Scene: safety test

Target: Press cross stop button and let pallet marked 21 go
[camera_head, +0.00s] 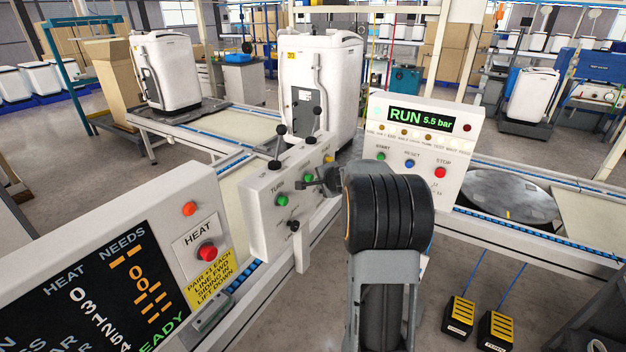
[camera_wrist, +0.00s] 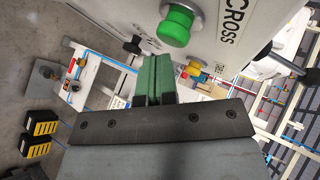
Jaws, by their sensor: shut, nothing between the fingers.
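A white control box (camera_head: 258,222) with levers, labels and coloured buttons stands left of centre in the head view. In the wrist view, a green mushroom button (camera_wrist: 178,25) sits on the box face beside the word CROSS (camera_wrist: 240,25), and a yellow button (camera_wrist: 191,70) shows further along. My gripper (camera_head: 306,186) is in front of the box. Its green fingers (camera_wrist: 163,78) are shut and empty, apart from the green button. I cannot read a pallet number 21 anywhere.
Black-knobbed levers (camera_head: 275,165) stick out of the box. A RUN 5.5 bar panel (camera_head: 410,150) stands to the right, a HEAT panel (camera_head: 208,253) to the left. White washer-like machines (camera_head: 320,80) stand behind on the line. Foot pedals (camera_head: 460,317) are on the floor.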

